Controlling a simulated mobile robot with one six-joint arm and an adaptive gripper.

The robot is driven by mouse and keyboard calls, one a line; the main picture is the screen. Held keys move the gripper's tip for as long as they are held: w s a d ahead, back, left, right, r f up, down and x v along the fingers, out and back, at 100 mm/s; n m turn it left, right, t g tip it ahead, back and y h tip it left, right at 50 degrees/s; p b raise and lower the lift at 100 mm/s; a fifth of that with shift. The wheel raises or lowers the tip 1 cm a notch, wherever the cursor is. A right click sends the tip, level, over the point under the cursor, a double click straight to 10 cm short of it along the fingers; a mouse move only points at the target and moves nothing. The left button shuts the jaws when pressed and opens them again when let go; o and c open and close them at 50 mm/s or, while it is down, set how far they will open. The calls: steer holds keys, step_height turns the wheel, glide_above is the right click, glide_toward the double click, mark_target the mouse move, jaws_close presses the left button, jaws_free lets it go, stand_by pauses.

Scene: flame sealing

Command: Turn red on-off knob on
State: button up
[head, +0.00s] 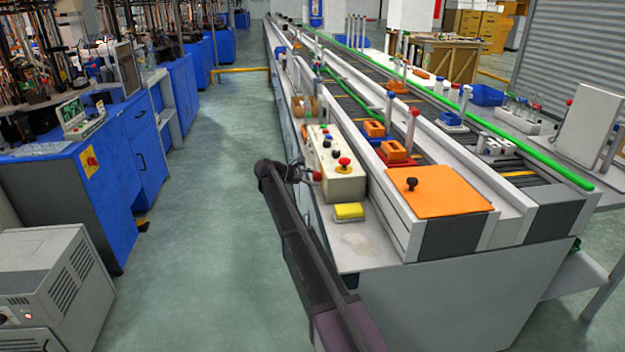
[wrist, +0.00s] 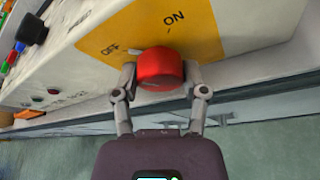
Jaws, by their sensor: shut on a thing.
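The red on-off knob (wrist: 160,68) sits on a yellow panel (wrist: 205,38) marked OFF on the left and ON on the right in the wrist view. A small light pointer mark beside the knob lies on the OFF side. My gripper (wrist: 160,78) is shut on the knob, one finger at each side. In the head view my gripper (head: 297,172) reaches the left side of the white control box (head: 345,187). The knob (head: 317,176) shows only as a small red spot there, beside the fingers.
The box top carries a red mushroom button (head: 344,162) and several small buttons. A yellow block (head: 349,211) lies on the bench in front of it. An orange plate (head: 440,192) with a black knob is to the right. The aisle floor (head: 205,220) at left is clear.

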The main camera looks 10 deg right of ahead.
steer(key=m+t+b, duration=0.1)
steer(key=m, duration=0.2)
steer(key=shift+s+d+f+t+h+b, duration=0.2)
steer(key=shift+t+h+b, duration=0.1)
steer(key=shift+t+b, duration=0.1)
steer(key=m+t+b, duration=0.1)
steer(key=m, duration=0.1)
steer(key=shift+m+h+b, duration=0.4)
steer(key=m+t+h+b, duration=0.1)
steer(key=m+b, duration=0.1)
steer(key=m, duration=0.1)
steer(key=shift+w+m+b, duration=0.1)
steer(key=shift+m+b, duration=0.2)
steer(key=shift+m, duration=0.1)
steer(key=shift+r+m+t+h+b, duration=0.15)
steer(key=shift+m+h+b, duration=0.3)
steer(key=shift+m, duration=0.4)
steer(key=shift+f+m+t+h+b, duration=0.15)
steer(key=shift+m+h+b, duration=0.25)
steer(key=shift+m, duration=0.45)
steer(key=shift+r, duration=0.15)
steer(key=o, duration=1.2)
steer(key=shift+c, duration=0.2)
steer(key=shift+a, duration=0.1)
